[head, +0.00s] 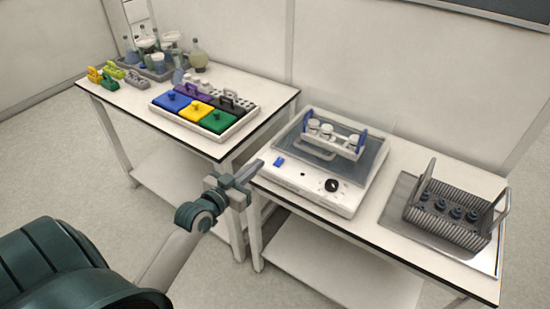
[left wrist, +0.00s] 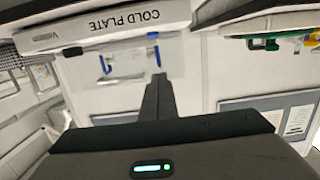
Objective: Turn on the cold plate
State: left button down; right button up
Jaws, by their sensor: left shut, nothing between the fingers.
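The cold plate (head: 300,185) is a white box with a grey top on the right-hand table. Its front panel carries a blue switch (head: 279,162) at the left and a black knob (head: 331,185) further right. My left gripper (head: 256,168) is shut and empty, just left of the panel's left end and apart from the blue switch. In the left wrist view, the closed fingers (left wrist: 158,80) lie below the cold plate's front face (left wrist: 60,40), which bears the words COLD PLATE. Whether the switch is on cannot be told. My right gripper is not in view.
A rack (head: 335,140) with white-capped vials stands on the cold plate. A grey rack (head: 447,215) with dark vials stands on a metal tray at the right. The left table holds a tray of coloured blocks (head: 205,108) and glassware (head: 155,55). A gap separates the tables.

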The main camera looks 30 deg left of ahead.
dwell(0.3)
pick_arm(q)
jog(key=p, duration=0.3)
send_over(275, 163)
jog(key=shift+s+d+f, duration=0.15)
jog(key=shift+s+f, duration=0.25)
jog(key=shift+f, duration=0.1)
notch_tip(275, 163, down, 3)
jog(key=shift+w+r, duration=0.15)
jog(key=shift+r, duration=0.05)
jog(key=shift+w+f, duration=0.1)
jog(key=shift+f, duration=0.75)
jog(key=shift+r, duration=0.1)
jog(key=shift+w+r+g+p, duration=0.1)
jog(key=shift+g+p, duration=0.2)
jog(key=shift+p, duration=0.85)
jog(key=shift+f, duration=0.35)
jog(key=shift+r, duration=0.1)
